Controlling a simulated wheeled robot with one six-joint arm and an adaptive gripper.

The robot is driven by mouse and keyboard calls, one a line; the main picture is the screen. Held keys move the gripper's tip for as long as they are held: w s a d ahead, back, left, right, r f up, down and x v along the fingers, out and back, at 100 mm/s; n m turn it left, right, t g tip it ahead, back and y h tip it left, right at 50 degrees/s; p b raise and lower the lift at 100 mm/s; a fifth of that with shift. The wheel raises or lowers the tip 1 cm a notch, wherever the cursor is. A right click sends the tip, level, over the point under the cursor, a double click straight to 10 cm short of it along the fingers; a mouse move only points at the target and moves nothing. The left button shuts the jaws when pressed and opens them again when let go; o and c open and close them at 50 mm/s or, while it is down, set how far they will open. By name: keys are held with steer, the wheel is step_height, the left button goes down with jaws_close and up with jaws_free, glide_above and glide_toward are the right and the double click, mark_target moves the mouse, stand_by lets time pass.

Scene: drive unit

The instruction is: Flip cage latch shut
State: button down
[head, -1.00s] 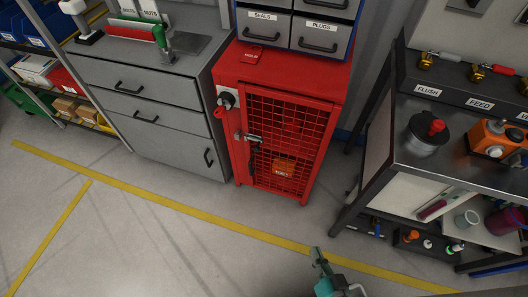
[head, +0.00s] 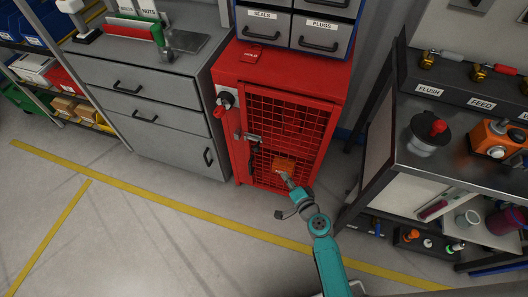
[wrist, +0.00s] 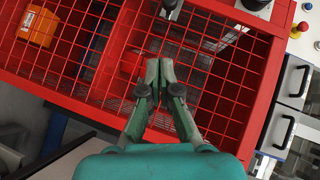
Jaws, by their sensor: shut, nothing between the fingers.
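The red cage (head: 287,75) has a mesh door (head: 292,120) that sits flush with its frame. The grey metal latch (head: 250,137) is at the door's left edge, and a dark piece (head: 254,157) hangs below it. I cannot tell the latch's exact position. My gripper (head: 286,178) is in front of the lower door, below and right of the latch. In the wrist view, my gripper (wrist: 160,65) is shut and empty, facing the red mesh (wrist: 205,75).
An orange box (head: 284,164) is inside the cage behind the mesh. A grey drawer cabinet (head: 150,100) stands to the left. A workbench (head: 440,165) stands close on the right. The floor in front (head: 190,240) is clear.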

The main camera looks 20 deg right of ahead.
steer(key=shift+w+d+r, duration=0.15)
steer(key=shift+w+r, duration=0.05)
steer(key=shift+w, duration=0.55)
steer(key=shift+w+d+r, duration=0.1)
steer(key=shift+w+r, duration=0.05)
steer(key=shift+w, duration=0.55)
steer(key=shift+m, duration=0.3)
steer(key=a+x, duration=0.3)
steer(key=x, duration=0.9)
steer(key=shift+f, duration=0.25)
steer(key=shift+w, duration=0.2)
